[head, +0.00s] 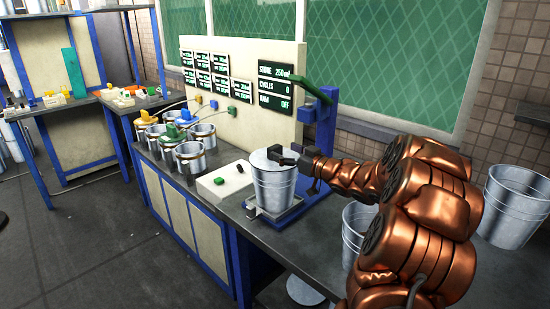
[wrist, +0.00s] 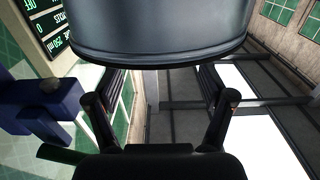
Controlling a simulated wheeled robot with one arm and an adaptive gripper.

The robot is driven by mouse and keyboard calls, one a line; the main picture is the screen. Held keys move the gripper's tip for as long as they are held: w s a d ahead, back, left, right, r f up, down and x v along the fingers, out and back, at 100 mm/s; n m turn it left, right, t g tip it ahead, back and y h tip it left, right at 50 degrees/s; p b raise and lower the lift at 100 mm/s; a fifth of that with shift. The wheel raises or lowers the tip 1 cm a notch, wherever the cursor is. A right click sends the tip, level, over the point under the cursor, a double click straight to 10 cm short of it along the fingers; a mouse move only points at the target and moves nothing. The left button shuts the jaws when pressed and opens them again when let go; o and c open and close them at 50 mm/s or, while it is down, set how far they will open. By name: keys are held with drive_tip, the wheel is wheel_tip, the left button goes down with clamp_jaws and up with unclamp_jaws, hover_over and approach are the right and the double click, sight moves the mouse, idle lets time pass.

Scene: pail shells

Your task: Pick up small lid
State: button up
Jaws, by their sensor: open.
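A flat grey lid (head: 262,162) covers the top of a metal pail (head: 273,188) on the blue stand in the head view. I take this to be the small lid, though no other lid is clear for comparing sizes. My gripper (head: 283,155) is at the lid's right side, close over the rim; whether it touches cannot be told. In the wrist view my gripper (wrist: 160,92) is open, with nothing seen between its fingers. A large dark rounded body with a rim (wrist: 158,40), likely the pail top or lid, fills the upper part of that view.
A blue press frame (head: 326,135) stands just behind the gripper. A white control box (head: 221,183) with a green button is left of the pail. Several metal pails (head: 190,160) stand further left. Another pail (head: 512,205) is at the right, and one is partly behind my arm.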

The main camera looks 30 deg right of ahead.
sight(278, 149)
drive_tip(key=shift+p+x, duration=0.4)
drive_tip(key=shift+x, duration=1.5)
drive_tip(key=c, duration=1.3)
